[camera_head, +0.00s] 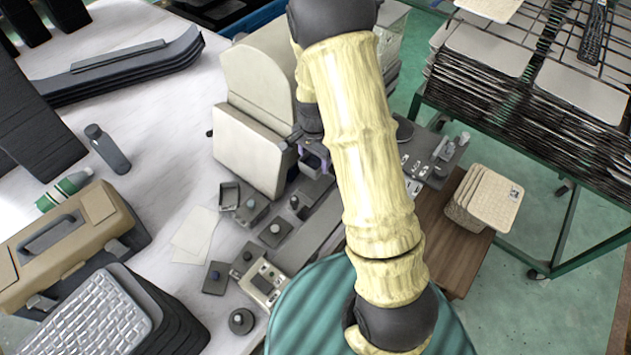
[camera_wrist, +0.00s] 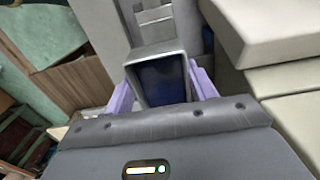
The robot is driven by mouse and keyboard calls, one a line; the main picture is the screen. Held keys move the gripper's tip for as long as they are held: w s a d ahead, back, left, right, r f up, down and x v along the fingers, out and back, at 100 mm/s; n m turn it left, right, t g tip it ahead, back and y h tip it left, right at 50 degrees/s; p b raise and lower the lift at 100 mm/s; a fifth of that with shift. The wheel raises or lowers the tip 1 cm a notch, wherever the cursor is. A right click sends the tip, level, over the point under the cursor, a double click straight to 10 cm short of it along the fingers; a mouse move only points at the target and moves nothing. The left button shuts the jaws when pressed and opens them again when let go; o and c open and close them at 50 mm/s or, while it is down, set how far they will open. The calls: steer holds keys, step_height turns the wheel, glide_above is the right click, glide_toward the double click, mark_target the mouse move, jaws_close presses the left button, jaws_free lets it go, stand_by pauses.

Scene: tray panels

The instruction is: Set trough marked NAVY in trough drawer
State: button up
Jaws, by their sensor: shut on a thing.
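My gripper (camera_wrist: 162,88) has purple fingers, shut on the two sides of a small grey open-topped trough (camera_wrist: 156,58) with a dark navy inside. No marking on the trough can be read. Another small grey open box (camera_head: 229,195) stands on the white table below that unit. I cannot tell which part is the trough drawer.
Small grey devices with knobs (camera_head: 275,232) crowd the table below my gripper. A tan toolbox (camera_head: 65,245), a dark bottle (camera_head: 108,150) and a stack of dark trays (camera_head: 100,315) are at the left. A wire rack (camera_head: 545,75) stands at the right.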

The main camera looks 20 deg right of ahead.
mark_target(314, 166)
steer(key=shift+w+f+p, duration=0.1)
steer(key=shift+f+p, duration=0.55)
steer(key=shift+f, duration=2.15)
steer(key=shift+f+p, duration=0.6)
steer(key=shift+f, duration=1.45)
steer(key=shift+f, duration=0.15)
steer(key=o, duration=1.3)
